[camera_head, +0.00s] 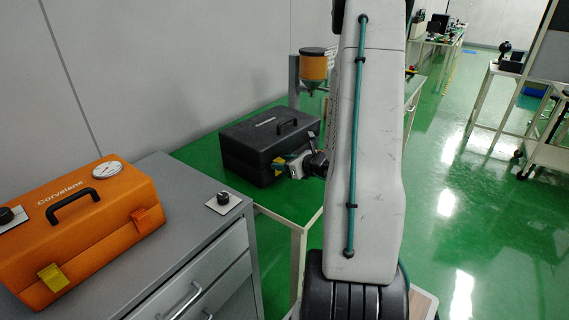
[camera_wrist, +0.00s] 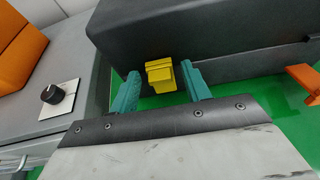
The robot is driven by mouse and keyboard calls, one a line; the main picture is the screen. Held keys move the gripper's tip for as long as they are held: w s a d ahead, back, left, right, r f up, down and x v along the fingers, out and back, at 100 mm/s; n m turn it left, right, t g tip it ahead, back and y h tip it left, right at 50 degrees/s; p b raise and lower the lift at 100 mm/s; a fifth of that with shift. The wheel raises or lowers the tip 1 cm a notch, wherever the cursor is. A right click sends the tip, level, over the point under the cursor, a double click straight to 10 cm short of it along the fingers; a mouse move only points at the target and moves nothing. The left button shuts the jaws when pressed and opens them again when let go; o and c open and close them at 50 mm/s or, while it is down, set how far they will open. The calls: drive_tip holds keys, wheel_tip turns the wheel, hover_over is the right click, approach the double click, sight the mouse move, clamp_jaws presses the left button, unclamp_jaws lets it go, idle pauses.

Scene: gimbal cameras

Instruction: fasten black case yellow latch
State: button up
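The black case (camera_head: 262,140) sits lid down on the green table, with a handle on top. Its yellow latch (camera_wrist: 160,76) shows in the wrist view on the front face, between my two teal fingers. It also shows as a small yellow patch in the head view (camera_head: 278,161), partly hidden by my gripper. My gripper (camera_wrist: 160,86) is open around the latch, with a gap visible on both sides. In the head view my gripper (camera_head: 290,164) is at the case's front. I cannot tell whether the latch is fastened.
An orange latch-like part (camera_wrist: 303,78) juts out at the right of the wrist view. An orange case (camera_head: 90,225) with its own yellow latch stands on the grey cabinet (camera_head: 165,180) at left, near a black knob (camera_head: 223,198). An orange-and-black hopper (camera_head: 313,66) stands behind the black case.

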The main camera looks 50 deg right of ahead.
drive_tip(key=v, duration=0.7)
drive_tip(key=shift+s, duration=0.35)
drive_tip(key=shift+r, duration=0.1)
